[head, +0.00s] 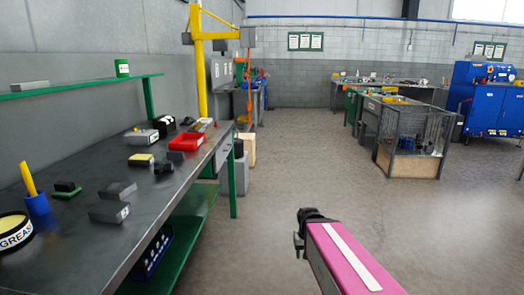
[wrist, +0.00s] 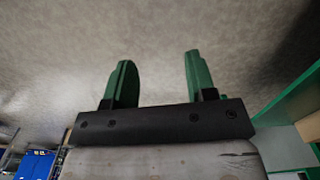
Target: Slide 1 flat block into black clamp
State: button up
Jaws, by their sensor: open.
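My gripper (wrist: 160,78) is open and empty, its two green fingers apart over bare floor in the wrist view. In the head view its dark end (head: 310,225) is over the floor, right of the workbench and well away from it. Several low grey blocks lie on the bench, among them a front one (head: 109,212) and one just behind it (head: 118,190). Small black pieces (head: 164,168) lie further back. A black piece (head: 65,186) sits on a green base. I cannot tell which black piece is the clamp.
The dark workbench (head: 85,245) runs along the left wall. It also holds a red tray (head: 186,141), a blue cup (head: 37,204) and a grease tin (head: 14,230). A green shelf (head: 80,86) hangs above. The floor (head: 265,190) right of the bench is clear; a wire cage (head: 410,140) stands beyond.

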aim_at(139, 159)
jog(key=u, duration=1.45)
jog(key=l, duration=0.15)
